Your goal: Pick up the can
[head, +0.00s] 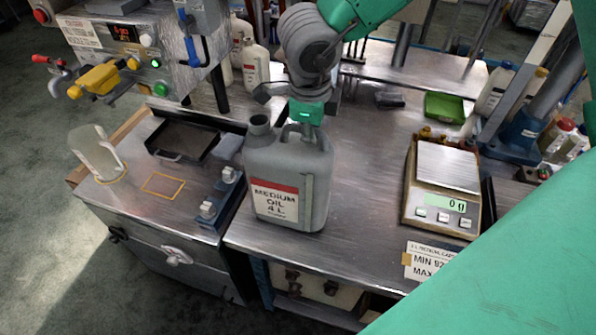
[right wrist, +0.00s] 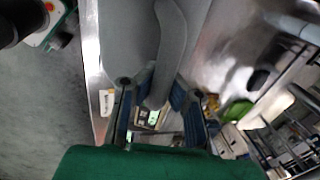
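The can is a grey plastic jug (head: 283,194) labelled "MEDIUM OIL 4 L". It stands upright on the metal table with its open neck at the upper left. My right gripper (head: 305,128) points down at the can's handle from above. In the right wrist view, its two fingers (right wrist: 163,90) lie on either side of the handle (right wrist: 172,45) and close in against it; the contact is partly hidden. The can's grey body (right wrist: 128,35) fills the top of that view. My left gripper is not in view.
A scale (head: 445,180) reading 0 g stands right of the can. A black tray (head: 182,140) and a clear jug (head: 97,152) are on the left bench. White bottles (head: 254,66) stand behind the can. A green tray (head: 444,107) lies at the back right.

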